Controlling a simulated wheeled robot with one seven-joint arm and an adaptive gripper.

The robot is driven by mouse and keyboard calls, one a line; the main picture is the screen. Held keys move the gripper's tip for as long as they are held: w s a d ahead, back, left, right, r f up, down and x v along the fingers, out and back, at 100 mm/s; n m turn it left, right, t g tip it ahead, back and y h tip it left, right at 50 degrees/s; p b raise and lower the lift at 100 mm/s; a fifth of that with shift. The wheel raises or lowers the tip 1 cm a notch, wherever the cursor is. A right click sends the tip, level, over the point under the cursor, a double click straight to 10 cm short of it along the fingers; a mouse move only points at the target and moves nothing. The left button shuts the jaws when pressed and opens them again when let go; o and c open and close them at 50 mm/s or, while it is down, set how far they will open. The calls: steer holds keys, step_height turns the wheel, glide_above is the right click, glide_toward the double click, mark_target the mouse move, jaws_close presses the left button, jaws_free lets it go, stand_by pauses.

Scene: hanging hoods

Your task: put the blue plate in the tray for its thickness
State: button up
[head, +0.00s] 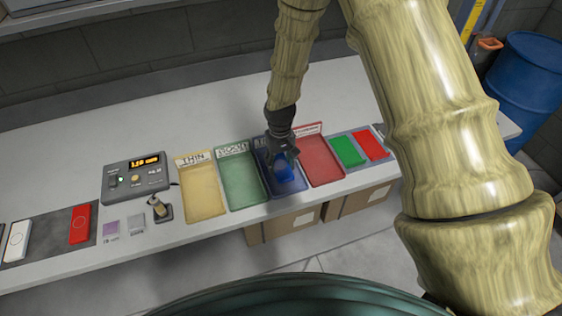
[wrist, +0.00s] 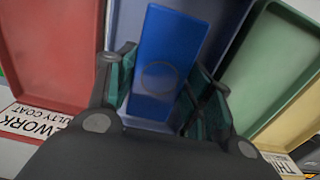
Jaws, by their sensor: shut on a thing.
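The blue plate (head: 284,168) is between the fingers of my gripper (head: 283,154), over the blue tray (head: 289,190). In the wrist view the blue plate (wrist: 165,50) stands lengthwise between the fingers of my gripper (wrist: 158,92), which are shut on it. The blue tray (wrist: 228,42) lies behind the plate there. I cannot tell whether the plate touches the tray floor. The blue tray's label is hidden by my gripper. The yellow tray (head: 203,193) is labelled THIN. The green tray (head: 240,180) has a label too small to read surely.
The red tray (head: 322,162), labelled REWORK in the wrist view (wrist: 38,122), adjoins the blue tray on the right. Green (head: 347,150) and red (head: 370,145) plates lie beyond it. A grey gauge box (head: 137,178) with a lit display stands left, beside a small probe (head: 160,209).

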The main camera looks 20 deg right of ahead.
steer(key=shift+w+f, duration=0.1)
steer(key=shift+w, duration=0.05)
steer(key=shift+f, duration=0.55)
stand_by(0.5)
steer(key=o, duration=1.2)
step_height(320, 180, up, 12)
